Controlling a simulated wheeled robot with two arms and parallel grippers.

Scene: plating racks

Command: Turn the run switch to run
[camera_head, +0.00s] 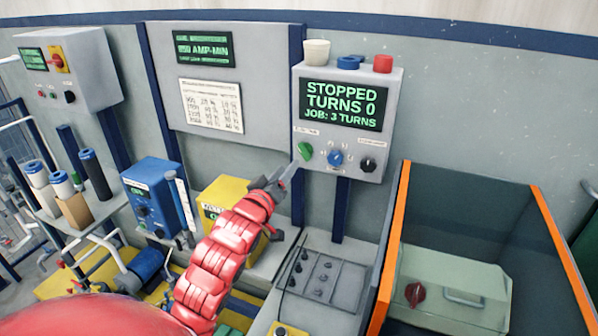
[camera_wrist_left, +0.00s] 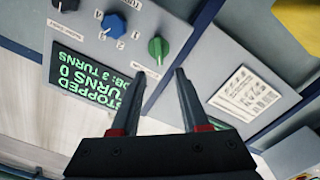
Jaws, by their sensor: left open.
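The grey control box (camera_head: 395,90) on the wall has a screen (camera_head: 341,105) reading "STOPPED, TURNS 0, JOB: 3 TURNS". Below the screen are a green knob (camera_head: 305,150), a blue knob (camera_head: 336,157) and a black knob (camera_head: 368,164). Their small labels are too small to read surely, so I cannot tell which is the run switch. My left gripper (camera_head: 291,171) is open and empty, just below and left of the green knob. In the left wrist view, upside down, the open fingertips (camera_wrist_left: 161,72) point toward the green knob (camera_wrist_left: 158,48), apart from it. My right gripper is out of view.
A white cup (camera_head: 316,52), blue caps and a red cap (camera_head: 383,64) sit atop the box. An orange-edged bin (camera_head: 470,195) stands at right. A yellow box (camera_head: 222,192) and a blue unit (camera_head: 150,180) stand left of my arm.

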